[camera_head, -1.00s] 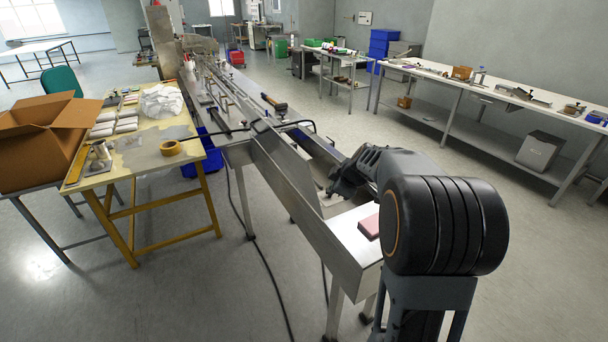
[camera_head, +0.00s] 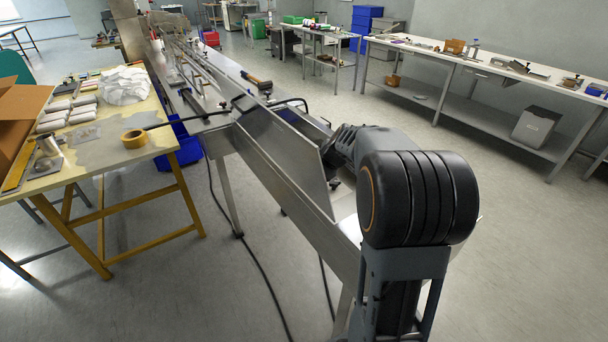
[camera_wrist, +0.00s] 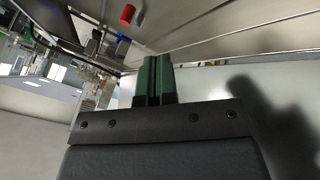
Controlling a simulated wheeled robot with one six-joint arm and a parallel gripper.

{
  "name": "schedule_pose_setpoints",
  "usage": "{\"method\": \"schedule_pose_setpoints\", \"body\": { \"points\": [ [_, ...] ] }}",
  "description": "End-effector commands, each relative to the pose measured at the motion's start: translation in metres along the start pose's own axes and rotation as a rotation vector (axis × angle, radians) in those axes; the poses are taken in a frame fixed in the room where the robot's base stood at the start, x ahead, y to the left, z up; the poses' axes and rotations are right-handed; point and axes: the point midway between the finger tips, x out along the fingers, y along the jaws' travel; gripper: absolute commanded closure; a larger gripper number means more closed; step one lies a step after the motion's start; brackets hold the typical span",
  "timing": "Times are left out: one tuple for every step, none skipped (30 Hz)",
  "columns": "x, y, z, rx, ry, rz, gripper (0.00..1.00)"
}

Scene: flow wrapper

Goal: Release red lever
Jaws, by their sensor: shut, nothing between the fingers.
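A red cylindrical knob (camera_wrist: 127,15), which looks like the red lever's handle, shows at the top of the wrist view, beside a metal surface. My gripper (camera_wrist: 156,62), with green fingers, is shut with nothing between the fingers. In the wrist view, the knob stands beyond the fingertips and a little to their left, apart from them. In the head view my arm reaches over the near end of the long steel flow wrapper (camera_head: 285,150). The gripper is mostly hidden there, and I cannot make out the red lever.
A long white workbench (camera_head: 480,68) runs along the right wall. The floor between the machine and that bench is clear. A black cable lies below the machine.

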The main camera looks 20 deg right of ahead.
Motion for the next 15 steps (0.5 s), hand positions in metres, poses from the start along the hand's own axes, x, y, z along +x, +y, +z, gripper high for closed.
{"method": "schedule_pose_setpoints", "body": {
  "points": [
    [0.0011,-0.0003,0.0011,0.001,0.0,0.001,1.0],
    [0.0009,-0.0002,0.0012,0.001,0.0,0.001,1.0],
    [0.0006,0.0,0.0013,0.001,-0.001,0.001,1.0],
    [0.0004,0.0002,0.0013,0.002,-0.001,0.001,1.0],
    [0.0002,0.0003,0.0013,0.002,-0.001,0.001,1.0],
    [0.0001,0.0004,0.0013,0.002,-0.001,0.001,1.0],
    [0.0001,0.0004,0.0014,0.002,-0.001,0.001,1.0],
    [0.0001,0.0004,0.0014,0.002,-0.001,0.001,1.0],
    [0.0001,0.0004,0.0013,0.002,-0.001,0.001,1.0],
    [0.0003,0.0003,0.0012,0.002,-0.001,0.001,1.0],
    [0.0008,0.0003,0.0012,0.002,-0.001,0.001,1.0],
    [0.002,0.0001,0.001,0.001,-0.001,0.0,1.0],
    [0.0035,0.0,0.0009,0.001,-0.001,-0.001,1.0],
    [0.0055,-0.0001,0.0007,0.001,0.0,-0.001,1.0],
    [0.0089,-0.0002,0.0005,0.001,0.0,-0.001,1.0]
  ]
}}
